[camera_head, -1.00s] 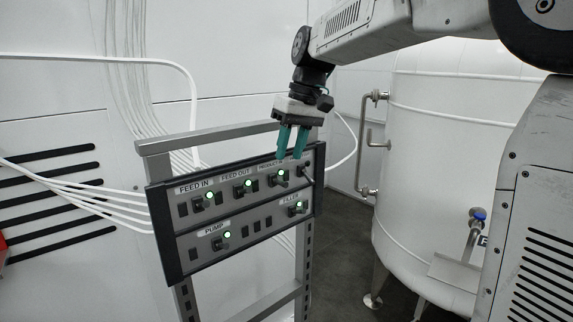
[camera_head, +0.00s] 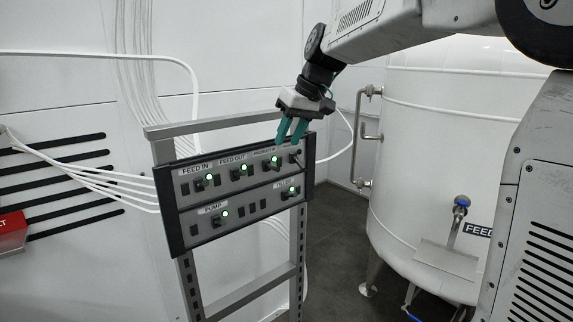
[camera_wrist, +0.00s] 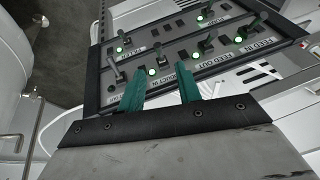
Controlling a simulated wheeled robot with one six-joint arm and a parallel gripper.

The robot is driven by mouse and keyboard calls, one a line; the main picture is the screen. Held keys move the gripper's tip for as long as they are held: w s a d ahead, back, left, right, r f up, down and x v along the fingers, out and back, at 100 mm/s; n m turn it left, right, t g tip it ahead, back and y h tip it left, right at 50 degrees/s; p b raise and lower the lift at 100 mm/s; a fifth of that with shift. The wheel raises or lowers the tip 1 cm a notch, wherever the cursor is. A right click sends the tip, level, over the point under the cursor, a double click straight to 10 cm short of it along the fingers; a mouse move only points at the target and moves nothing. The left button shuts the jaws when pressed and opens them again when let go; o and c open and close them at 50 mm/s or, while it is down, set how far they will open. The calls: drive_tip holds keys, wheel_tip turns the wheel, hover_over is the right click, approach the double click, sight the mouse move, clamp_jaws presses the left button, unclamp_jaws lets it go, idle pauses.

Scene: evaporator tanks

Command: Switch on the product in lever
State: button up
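The product in lever (camera_head: 268,168) is a small dark lever in the upper row of the control panel (camera_head: 240,192), beside a lit green light. Its label is partly covered in the camera_head view. My gripper (camera_head: 288,141) hangs at the panel's top edge with two teal fingers apart and empty. In the camera_wrist view the panel is upside down. My fingertips there (camera_wrist: 160,72) lie on either side of the product in label and its green light. The lever (camera_wrist: 166,59) shows just past the gap. I cannot tell whether a finger touches it.
The feed in lever (camera_head: 202,185) and feed out lever (camera_head: 237,173) sit in the same row; the pump lever (camera_head: 219,218) is below. Their lights are green. The panel is on a grey metal frame (camera_head: 255,290). A white tank (camera_head: 425,170) stands to the right.

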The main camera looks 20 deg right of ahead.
sight(279, 160)
drive_tip(key=x, duration=0.7)
drive_tip(key=shift+f, duration=0.4)
drive_tip(key=shift+w, duration=0.1)
clamp_jaws()
